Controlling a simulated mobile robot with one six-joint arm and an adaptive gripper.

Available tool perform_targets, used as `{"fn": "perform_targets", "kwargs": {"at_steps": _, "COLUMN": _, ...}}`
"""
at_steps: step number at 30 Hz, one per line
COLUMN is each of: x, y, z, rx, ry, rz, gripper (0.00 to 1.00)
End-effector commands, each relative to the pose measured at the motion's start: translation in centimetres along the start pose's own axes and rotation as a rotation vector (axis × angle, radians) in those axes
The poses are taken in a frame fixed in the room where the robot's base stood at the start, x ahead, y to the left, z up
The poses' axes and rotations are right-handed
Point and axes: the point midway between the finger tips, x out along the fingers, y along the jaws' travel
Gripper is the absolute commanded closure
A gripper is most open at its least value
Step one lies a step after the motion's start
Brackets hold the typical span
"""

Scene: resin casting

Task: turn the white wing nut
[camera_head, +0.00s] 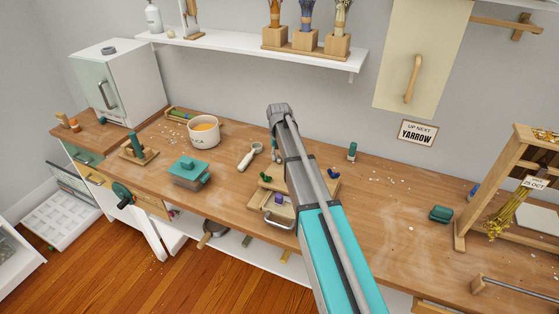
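A light wooden board or frame (259,201) lies near the front edge of the bench at the centre, partly behind my arm. A green knob-like piece (264,176) is on its left and a dark blue one (334,173) at its right. A small purple piece (278,199) sits in it, close to my arm. I cannot make out a white wing nut; it may be hidden behind my arm. My arm reaches up across the middle of the view.
A wooden frame with dried flowers (462,230) stands at the right. The bench between board and frame is mostly clear. A shelf (230,44) hangs above.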

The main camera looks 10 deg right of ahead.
Motion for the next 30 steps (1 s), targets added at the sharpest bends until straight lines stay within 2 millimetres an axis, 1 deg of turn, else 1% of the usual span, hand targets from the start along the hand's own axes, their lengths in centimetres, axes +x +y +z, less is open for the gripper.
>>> {"fn": "perform_targets", "kwargs": {"at_steps": 1, "x": 0.0, "y": 0.1, "z": 0.1, "rx": 0.000, "ry": -0.001, "rz": 0.001, "gripper": 0.53}}
{"fn": "perform_targets", "kwargs": {"at_steps": 3, "x": 0.0, "y": 0.1, "z": 0.1, "rx": 0.001, "ry": 0.000, "rz": 0.001, "gripper": 0.40}}
{"fn": "perform_targets", "kwargs": {"at_steps": 4, "x": 0.0, "y": 0.0, "z": 0.1, "rx": 0.001, "ry": 0.000, "rz": 0.001, "gripper": 0.37}}
{"fn": "perform_targets", "kwargs": {"at_steps": 13, "x": 0.0, "y": 0.0, "z": 0.0, "rx": 0.003, "ry": 0.002, "rz": 0.000, "gripper": 0.37}}
{"fn": "perform_targets", "kwargs": {"at_steps": 17, "x": -0.3, "y": 0.0, "z": 0.0, "rx": 0.003, "ry": 0.002, "rz": 0.000, "gripper": 0.37}}
{"fn": "perform_targets", "kwargs": {"at_steps": 30, "x": -3.2, "y": 0.0, "z": 0.0, "rx": 0.003, "ry": 0.002, "rz": 0.000, "gripper": 0.37}}
